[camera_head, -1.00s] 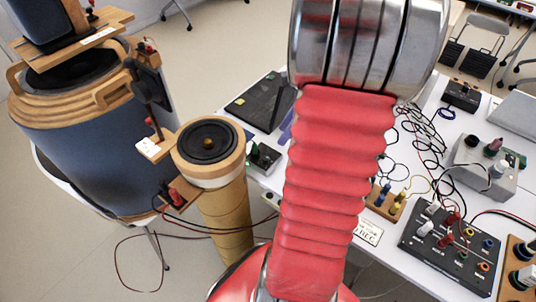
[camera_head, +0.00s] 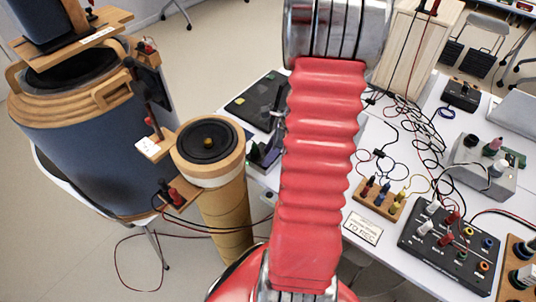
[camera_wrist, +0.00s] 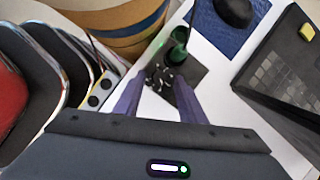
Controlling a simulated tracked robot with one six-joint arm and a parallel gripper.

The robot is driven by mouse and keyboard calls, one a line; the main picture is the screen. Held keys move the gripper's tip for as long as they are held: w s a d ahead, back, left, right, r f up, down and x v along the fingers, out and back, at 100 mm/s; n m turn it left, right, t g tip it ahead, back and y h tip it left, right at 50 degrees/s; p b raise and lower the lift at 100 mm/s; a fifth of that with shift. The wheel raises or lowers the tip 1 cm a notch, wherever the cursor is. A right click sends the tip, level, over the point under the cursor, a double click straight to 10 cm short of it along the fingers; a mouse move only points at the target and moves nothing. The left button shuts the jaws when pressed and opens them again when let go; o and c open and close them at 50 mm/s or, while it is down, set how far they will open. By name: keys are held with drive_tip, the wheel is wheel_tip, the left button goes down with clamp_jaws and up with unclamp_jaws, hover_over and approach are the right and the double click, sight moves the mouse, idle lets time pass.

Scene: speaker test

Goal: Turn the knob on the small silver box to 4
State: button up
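A small box with a dark top face (camera_wrist: 188,75) lies below my gripper in the wrist view; a black knob with white marks (camera_wrist: 164,79) and a green post (camera_wrist: 178,46) stand on it. In the head view this box (camera_head: 268,157) is at the table's left edge, partly hidden by my arm. My gripper (camera_wrist: 158,82) has its two purple fingers apart, one on each side of the knob. I cannot tell whether they touch it. The number the knob points to is too small to read.
A dark laptop-like device (camera_wrist: 285,75) lies right of the small box in the wrist view. In the head view, a larger grey box with knobs (camera_head: 470,178), a black socket panel (camera_head: 425,252) and loose cables stand on the right. A cardboard tube (camera_head: 225,215) is left of the table.

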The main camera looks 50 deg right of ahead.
drive_tip(key=shift+w+a+f, duration=0.15)
drive_tip(key=shift+f, duration=0.35)
drive_tip(key=shift+c, duration=0.6)
clamp_jaws()
